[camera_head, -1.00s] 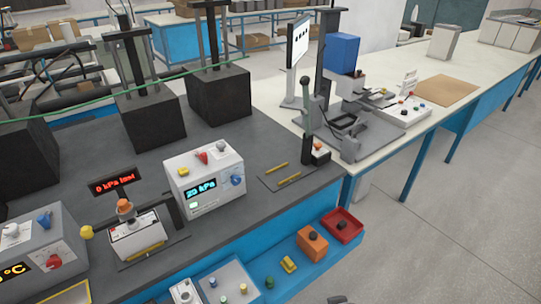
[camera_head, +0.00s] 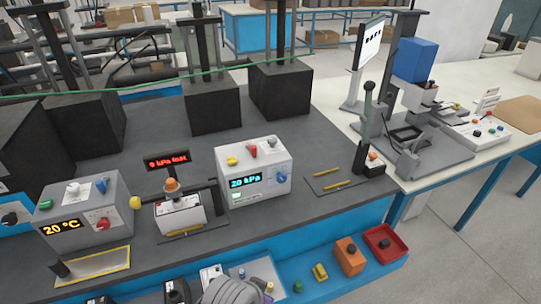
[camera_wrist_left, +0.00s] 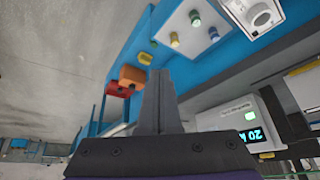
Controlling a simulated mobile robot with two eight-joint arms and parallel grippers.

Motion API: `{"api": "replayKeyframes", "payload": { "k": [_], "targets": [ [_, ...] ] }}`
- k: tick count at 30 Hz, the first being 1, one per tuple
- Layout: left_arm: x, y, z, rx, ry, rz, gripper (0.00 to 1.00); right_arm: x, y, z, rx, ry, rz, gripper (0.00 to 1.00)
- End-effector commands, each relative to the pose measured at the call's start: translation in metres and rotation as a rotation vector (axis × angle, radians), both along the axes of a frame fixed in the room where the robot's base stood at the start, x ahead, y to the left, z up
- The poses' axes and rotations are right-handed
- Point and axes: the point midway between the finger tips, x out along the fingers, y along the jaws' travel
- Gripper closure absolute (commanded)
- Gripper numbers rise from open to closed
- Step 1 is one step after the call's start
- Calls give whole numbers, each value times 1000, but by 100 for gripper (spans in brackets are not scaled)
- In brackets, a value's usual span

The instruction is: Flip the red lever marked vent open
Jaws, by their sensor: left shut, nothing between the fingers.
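A small red lever (camera_head: 251,150) stands on the white sloped top of a grey box (camera_head: 267,188) with a "20 kPa" display, between a yellow knob (camera_head: 232,161) and a white-plated part. Its label is too small to read in the head view. The box also shows at the lower right of the left wrist view (camera_wrist_left: 232,113), where the lever is hidden. My left gripper (camera_wrist_left: 158,78) is shut and empty in the left wrist view, apart from the box. A grey part of my arm rises at the bottom of the head view. My right gripper is not in view.
Left of the box stand a "0 kPa" sign (camera_head: 167,160) and a device with an orange knob (camera_head: 171,184). A "20 °C" box (camera_head: 85,215) stands further left. A blue shelf (camera_head: 325,278) with small coloured parts lies along the bench front.

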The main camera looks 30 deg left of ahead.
Motion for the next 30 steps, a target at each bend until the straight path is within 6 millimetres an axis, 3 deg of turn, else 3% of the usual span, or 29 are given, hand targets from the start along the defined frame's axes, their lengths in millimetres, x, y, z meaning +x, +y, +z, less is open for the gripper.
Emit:
{"api": "replayKeyframes", "payload": {
  "k": [4,8,11,19,24,30],
  "targets": [
    [7,5,3,37,13,-9,100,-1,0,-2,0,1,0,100],
    [31,24,12,170,53,-35,100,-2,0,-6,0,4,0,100],
    [65,46,23,335,95,-60,100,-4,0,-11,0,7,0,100],
    [181,95,57,847,168,-77,100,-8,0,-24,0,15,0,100],
    [255,100,76,1165,164,-44,100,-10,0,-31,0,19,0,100],
    [315,83,89,1455,120,17,100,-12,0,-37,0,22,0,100]
  ]
}}
